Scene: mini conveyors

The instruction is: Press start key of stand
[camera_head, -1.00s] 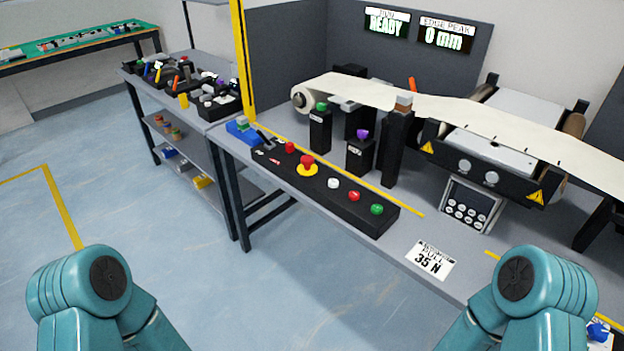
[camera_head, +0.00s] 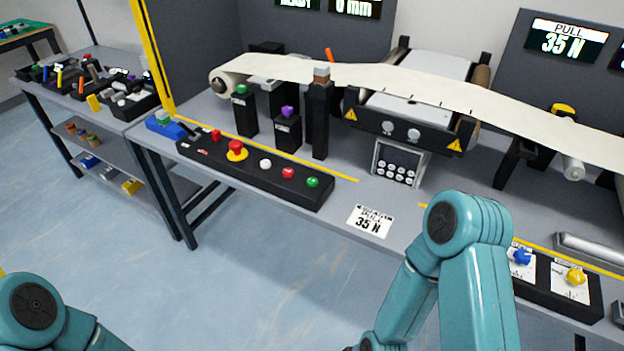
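A long black control box (camera_head: 215,162) lies along the front of the grey bench. On it are a red emergency knob on a yellow ring (camera_head: 236,150), a white button (camera_head: 265,163), a red button (camera_head: 288,172) and, at its right end, a green button (camera_head: 313,182). A grey keypad unit (camera_head: 398,165) with several round keys stands under the roller machine. I cannot read which key is marked start. My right arm rises in front of the bench at the right, and my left arm shows at the lower left corner. Neither gripper's fingers are in view.
A white "35 N" card (camera_head: 370,221) lies on the bench edge. Black posts with a green button (camera_head: 241,90) and a purple button (camera_head: 287,112) stand behind the box. A paper web (camera_head: 440,86) runs above. Blue (camera_head: 520,256) and yellow (camera_head: 575,277) knobs sit right.

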